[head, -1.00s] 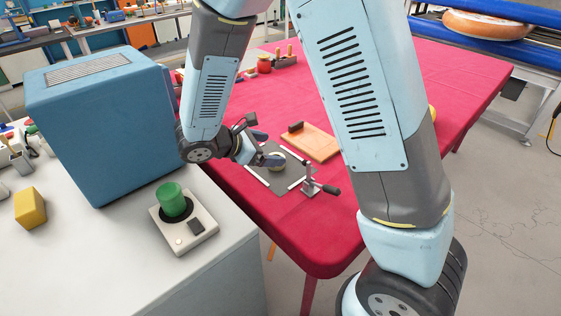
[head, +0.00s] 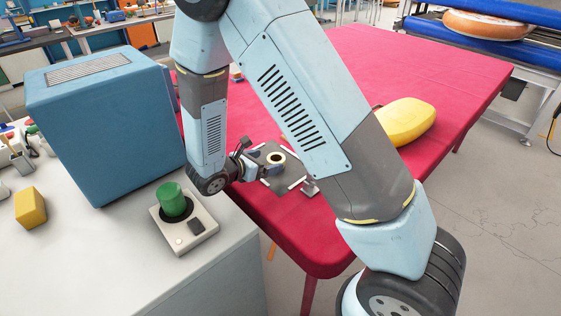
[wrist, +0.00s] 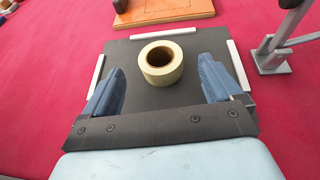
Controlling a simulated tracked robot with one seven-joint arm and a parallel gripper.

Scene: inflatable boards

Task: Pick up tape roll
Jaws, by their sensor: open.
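The tape roll (wrist: 161,70) is a cream ring with a dark hole, lying flat on a dark grey mat (wrist: 139,104) in the wrist view. In the head view the tape roll (head: 276,158) sits just beyond my gripper. My gripper (wrist: 162,82) is open, with one blue finger on each side in the wrist view. The roll lies between and slightly ahead of the fingertips, with visible gaps on both sides. Whether the fingers are at the roll's height is hard to tell. In the head view my gripper (head: 271,165) is partly hidden by its own links.
A metal clamp (wrist: 276,55) stands to the right of the mat, and a wooden board (wrist: 161,14) lies behind it. White strips edge the mat. The red table (head: 350,65) also holds a yellow object (head: 406,121). A blue box (head: 100,125) stands left.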

